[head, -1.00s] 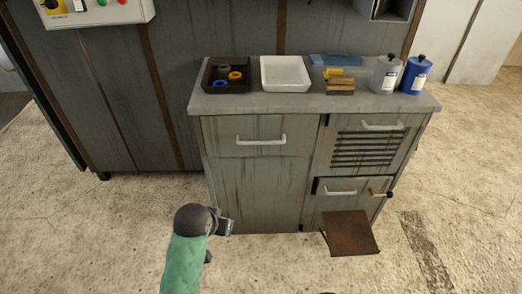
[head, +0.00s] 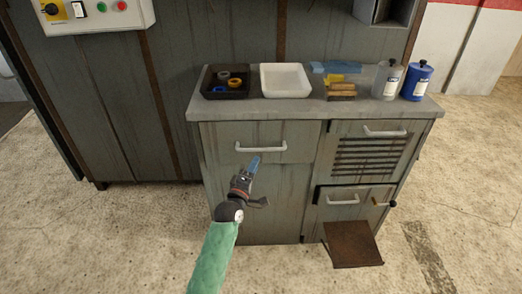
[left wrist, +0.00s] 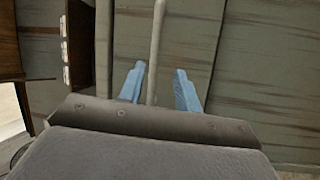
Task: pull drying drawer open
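The grey cabinet has an upper left drawer with a white bar handle (head: 260,147), an upper right drawer with dark slots (head: 364,154) and its own white handle (head: 385,132), and a lower right drawer (head: 343,200). All three look shut. No label shows which is the drying drawer. My left gripper (head: 254,164) is in front of the upper left drawer, its tip just below the handle. In the left wrist view, its blue fingers (left wrist: 160,86) are apart, with the pale handle bar (left wrist: 158,40) between them in the picture. Contact is not visible. My right gripper is not in view.
On the cabinet top are a dark tray (head: 225,82) with rings, a white tray (head: 286,80), a grey bottle (head: 387,80) and a blue bottle (head: 417,81). A brown panel (head: 352,244) juts out at lower right, near a small knob (head: 391,203). The floor in front is open.

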